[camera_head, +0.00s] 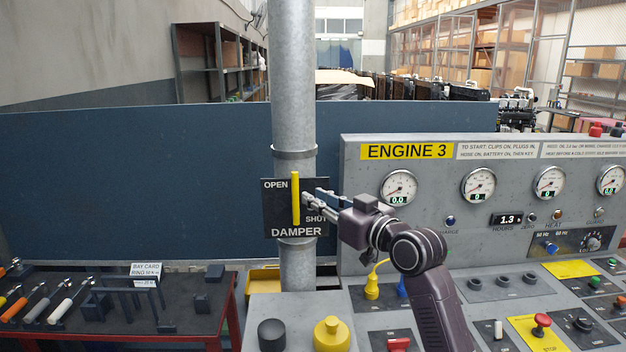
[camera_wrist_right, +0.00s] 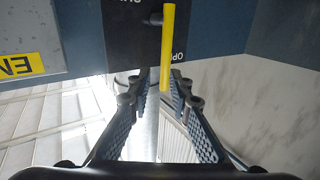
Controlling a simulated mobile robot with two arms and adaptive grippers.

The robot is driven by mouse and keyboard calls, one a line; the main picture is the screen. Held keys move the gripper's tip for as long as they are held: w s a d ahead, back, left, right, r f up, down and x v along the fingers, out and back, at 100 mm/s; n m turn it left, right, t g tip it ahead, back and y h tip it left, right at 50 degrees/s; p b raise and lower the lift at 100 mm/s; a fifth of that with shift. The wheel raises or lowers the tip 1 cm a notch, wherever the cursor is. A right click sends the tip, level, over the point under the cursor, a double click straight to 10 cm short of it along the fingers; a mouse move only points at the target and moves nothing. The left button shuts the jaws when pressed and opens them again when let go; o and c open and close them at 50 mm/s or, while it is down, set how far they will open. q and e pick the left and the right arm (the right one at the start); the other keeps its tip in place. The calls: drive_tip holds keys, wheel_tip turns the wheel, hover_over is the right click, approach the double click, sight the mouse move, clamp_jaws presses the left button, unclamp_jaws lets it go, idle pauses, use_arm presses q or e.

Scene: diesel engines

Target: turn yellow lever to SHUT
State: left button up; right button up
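The yellow lever (camera_head: 296,198) stands upright on the black damper plate (camera_head: 270,215) fixed to the grey pipe. The plate reads OPEN at upper left, SHUT at lower right and DAMPER below. My right gripper (camera_head: 308,199) is just right of the lever in the head view, its fingers pointing at the plate. In the right wrist view the gripper (camera_wrist_right: 162,82) is open, and one end of the yellow lever (camera_wrist_right: 167,48) shows between its fingertips. I cannot tell whether a finger touches it. My left gripper is not in view.
The ENGINE 3 panel (camera_head: 470,235) with gauges stands right of the pipe (camera_head: 293,90). Below it, a console carries a yellow knob (camera_head: 332,334), a black knob (camera_head: 272,335) and switches. A red-framed table (camera_head: 215,320) with tools is at left. A blue partition (camera_head: 130,180) stands behind.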

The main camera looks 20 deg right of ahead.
sight(297, 187)
drive_tip(key=w+a, duration=0.1)
drive_tip(key=w+r+p, duration=0.1)
drive_tip(key=w+a+p, duration=0.1)
drive_tip(key=shift+w+a+r, duration=0.25)
drive_tip(key=shift+a+r, duration=0.1)
drive_tip(key=w, duration=0.1)
drive_tip(key=w+p, duration=0.1)
drive_tip(key=w, duration=0.1)
drive_tip(key=shift+a+f, duration=0.1)
drive_tip(key=shift+f, duration=0.2)
drive_tip(key=shift+w+a+f, duration=0.1)
drive_tip(key=shift+w, duration=0.25)
drive_tip(key=shift+s, duration=0.1)
clamp_jaws()
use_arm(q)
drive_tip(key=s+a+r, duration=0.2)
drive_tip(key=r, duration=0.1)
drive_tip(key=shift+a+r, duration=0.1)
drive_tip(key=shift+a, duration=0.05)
